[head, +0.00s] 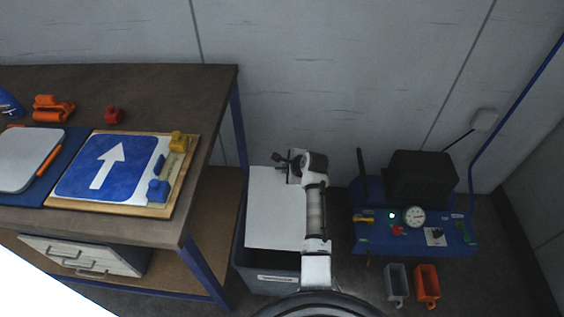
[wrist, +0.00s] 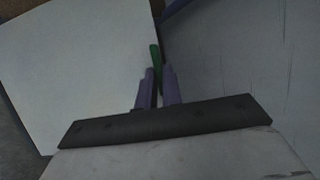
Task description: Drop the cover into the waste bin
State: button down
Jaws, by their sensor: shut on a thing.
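The cover is a flat white sheet (head: 272,215) over the opening of the grey waste bin (head: 268,283). It hides most of the bin's inside. The wrist view also shows the sheet (wrist: 75,70), filling the left side. My gripper (head: 289,163) is at the sheet's far right corner, above the bin's back. In the wrist view my gripper (wrist: 155,80) has its narrow fingers close together, shut at the sheet's right edge beside a small green piece (wrist: 155,55). The exact contact is hard to make out.
A workbench (head: 215,100) stands left of the bin, with a blue arrow sign (head: 108,167) on a board. A blue compressor (head: 400,235) is close on the right, with grey (head: 397,280) and orange (head: 427,283) holders before it. The wall is behind.

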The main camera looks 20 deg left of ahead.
notch_tip(320, 180, down, 16)
jog(key=b, duration=0.7)
jog(key=shift+b, duration=0.3)
jog(key=c, duration=1.5)
grip_release()
jog(key=shift+o, duration=0.5)
jog(key=o, duration=0.7)
jog(key=shift+r+p, duration=3.8)
jog(key=shift+r, duration=1.2)
